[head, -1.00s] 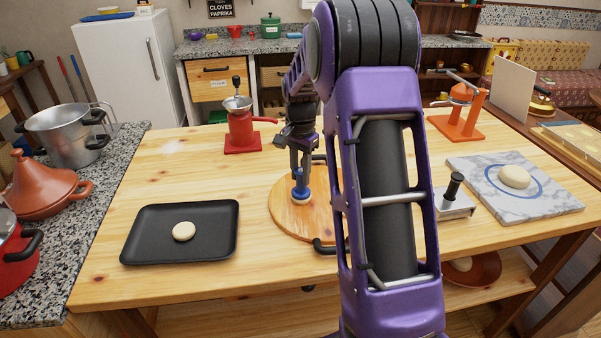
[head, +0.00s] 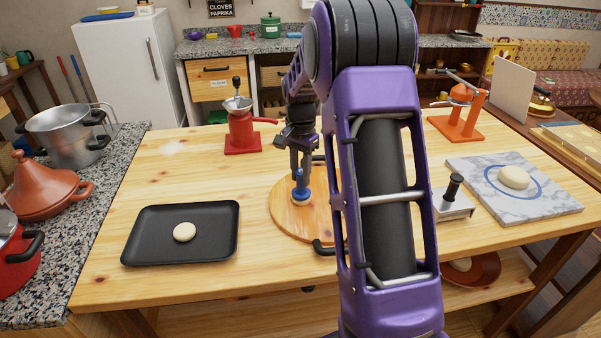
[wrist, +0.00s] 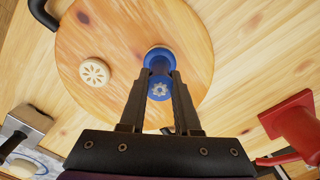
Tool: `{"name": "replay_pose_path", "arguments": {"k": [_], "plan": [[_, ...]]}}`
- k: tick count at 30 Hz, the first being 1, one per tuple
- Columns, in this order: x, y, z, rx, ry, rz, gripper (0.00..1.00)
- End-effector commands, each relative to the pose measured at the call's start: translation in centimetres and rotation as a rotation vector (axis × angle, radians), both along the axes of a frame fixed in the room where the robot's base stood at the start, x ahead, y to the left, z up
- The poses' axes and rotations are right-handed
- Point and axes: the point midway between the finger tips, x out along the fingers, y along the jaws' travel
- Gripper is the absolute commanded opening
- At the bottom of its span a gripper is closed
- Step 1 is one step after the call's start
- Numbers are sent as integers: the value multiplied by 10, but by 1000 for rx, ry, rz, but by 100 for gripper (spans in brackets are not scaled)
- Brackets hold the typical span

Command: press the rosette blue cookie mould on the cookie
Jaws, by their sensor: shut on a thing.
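The blue cookie mould (head: 301,196) is upright over the round wooden board (head: 286,217). My gripper (wrist: 160,75) is shut on the mould's stem, and the mould's flower-marked top (wrist: 159,91) shows between the fingers. The mould's wide blue base (wrist: 160,58) points down at the board. A thin pale rim (wrist: 155,47) shows at the base's edge, seemingly a cookie under it, mostly hidden. A pale round cookie with a rosette pattern (wrist: 94,71) lies beside it on the board; my arm hides it in the head view.
A black tray (head: 150,222) with a plain cookie (head: 185,232) is at left. A red press (head: 243,130) stands behind the board. At right are a black-handled metal tool (head: 454,198) and a marble slab (head: 540,206) with dough (head: 514,177). Bare tabletop lies between tray and board.

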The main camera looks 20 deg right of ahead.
Motion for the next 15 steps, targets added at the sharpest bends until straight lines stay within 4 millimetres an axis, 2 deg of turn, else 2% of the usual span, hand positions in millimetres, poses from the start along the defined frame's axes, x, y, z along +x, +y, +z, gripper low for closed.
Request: {"name": "replay_pose_path", "arguments": {"k": [1, 15], "plan": [[1, 0, 9, -1, -3, 0, 0], [2, 0, 46, -2, -7, 1, 0]]}}
